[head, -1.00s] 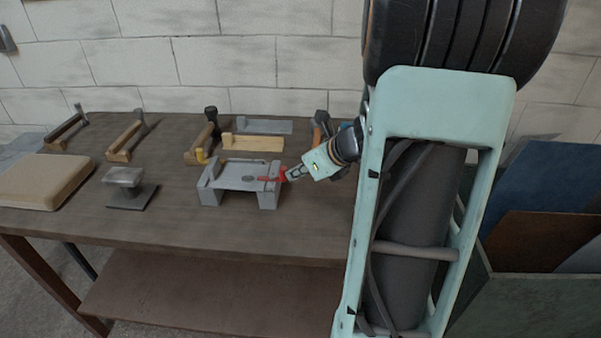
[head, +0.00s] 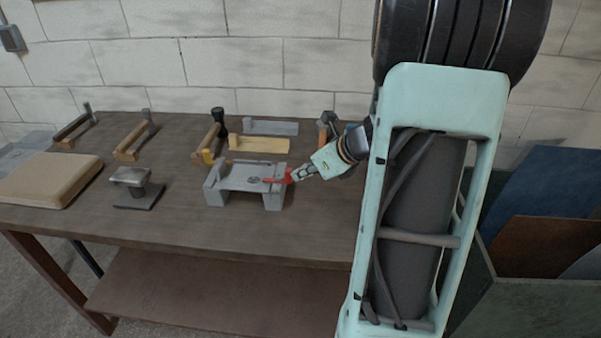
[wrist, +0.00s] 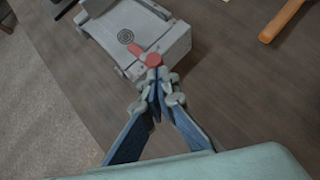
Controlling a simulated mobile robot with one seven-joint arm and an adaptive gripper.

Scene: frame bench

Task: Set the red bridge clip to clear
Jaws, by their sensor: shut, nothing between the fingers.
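The red bridge clip (head: 281,178) is at the right end of a small grey bridge-shaped stand (head: 214,194) on the bench. In the wrist view the clip (wrist: 152,59) shows a round red head and a short arm pointing left over the top of the stand (wrist: 172,45), near a dark ringed mark (wrist: 125,37). My gripper (head: 294,176) is shut and empty. Its fingertips (wrist: 154,82) are right beside the clip's round head; whether they touch it I cannot tell.
Behind the stand lie a yellow wooden piece (head: 260,145) and a grey bar (head: 270,128). A hammer-like tool (head: 327,130) is behind my gripper. A grey pedestal (head: 130,178) and a tan pad (head: 45,180) are left. The bench front is clear.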

